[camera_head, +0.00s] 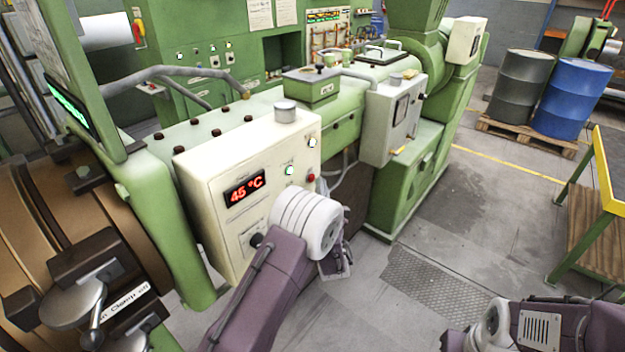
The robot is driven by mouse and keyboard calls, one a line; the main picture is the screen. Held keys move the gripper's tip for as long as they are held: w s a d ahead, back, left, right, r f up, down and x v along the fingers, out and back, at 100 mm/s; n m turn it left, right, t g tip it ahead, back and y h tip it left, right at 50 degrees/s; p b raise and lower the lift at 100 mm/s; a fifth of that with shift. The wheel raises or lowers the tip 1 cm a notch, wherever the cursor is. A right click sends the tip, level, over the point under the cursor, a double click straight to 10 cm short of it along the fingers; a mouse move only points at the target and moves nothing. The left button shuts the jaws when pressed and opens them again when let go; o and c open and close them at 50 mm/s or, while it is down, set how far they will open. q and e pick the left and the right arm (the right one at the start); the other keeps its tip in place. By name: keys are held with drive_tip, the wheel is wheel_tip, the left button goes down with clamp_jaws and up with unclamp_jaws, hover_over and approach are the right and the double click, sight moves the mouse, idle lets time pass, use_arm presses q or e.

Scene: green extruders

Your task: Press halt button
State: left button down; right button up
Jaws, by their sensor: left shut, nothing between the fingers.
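A cream control box (225,170) with a red "45 °C" display stands on the green machine in the head view. A small red button (311,177) sits near the right end of its front face, beside a lit green button (289,170). I cannot read which button is labelled halt. My left gripper (337,264) is shut and empty, below and to the right of the red button and apart from it. My left wrist hides part of the box's lower right. My right arm shows at the lower right; its gripper is out of the picture.
A grey switch box (392,120) juts from the machine to the right. A green table with yellow edge (601,165) stands at the right, near a blue drum (571,98) on a pallet. A brown round machine part (60,225) fills the left. The middle floor is clear.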

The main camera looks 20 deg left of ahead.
use_arm(q)
drive_tip(key=shift+a, duration=0.3)
drive_tip(key=shift+w+a, duration=0.2)
drive_tip(key=shift+a, duration=0.15)
idle(0.5)
drive_tip(key=shift+d, duration=0.1)
drive_tip(key=shift+s+d+b, duration=0.3)
drive_tip(key=shift+d+b, duration=0.1)
drive_tip(key=shift+d, duration=0.25)
drive_tip(key=d, duration=0.1)
drive_tip(key=s+d, duration=0.1)
drive_tip(key=d, duration=0.2)
drive_tip(key=shift+s+d, duration=0.35)
idle(0.7)
